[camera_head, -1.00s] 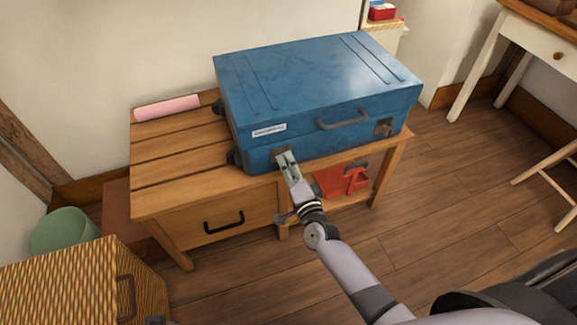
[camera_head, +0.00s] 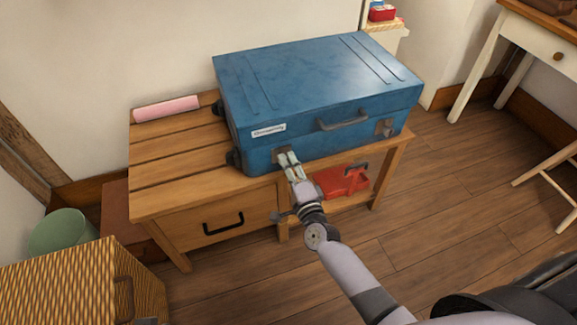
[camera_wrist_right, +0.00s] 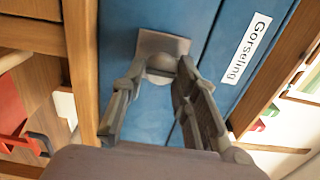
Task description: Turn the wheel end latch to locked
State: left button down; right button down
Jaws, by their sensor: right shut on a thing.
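A blue suitcase (camera_head: 316,93) lies flat on a wooden bench, its handle side facing me. Small dark wheels show at its left end. The wheel end latch (camera_wrist_right: 165,43) is a grey plate with a rounded turning part on the suitcase's front, near the wheels. My right gripper (camera_head: 288,158) is shut on this latch; in the right wrist view its fingers (camera_wrist_right: 160,85) stand on both sides of the turning part. The fingers partly hide the latch, and I cannot tell its exact angle. My left gripper is not in view.
A second latch (camera_head: 384,128) sits right of the suitcase handle (camera_head: 342,118). The bench (camera_head: 160,180) has a drawer and a lower shelf with a red toolbox-like item (camera_head: 342,181). A pink roll (camera_head: 166,109) lies on the bench. A woven basket (camera_head: 75,285) stands at front left.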

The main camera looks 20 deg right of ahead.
jog(key=c, duration=1.3)
grip_release()
jog(key=s, duration=1.2)
jog(key=shift+d, duration=0.25)
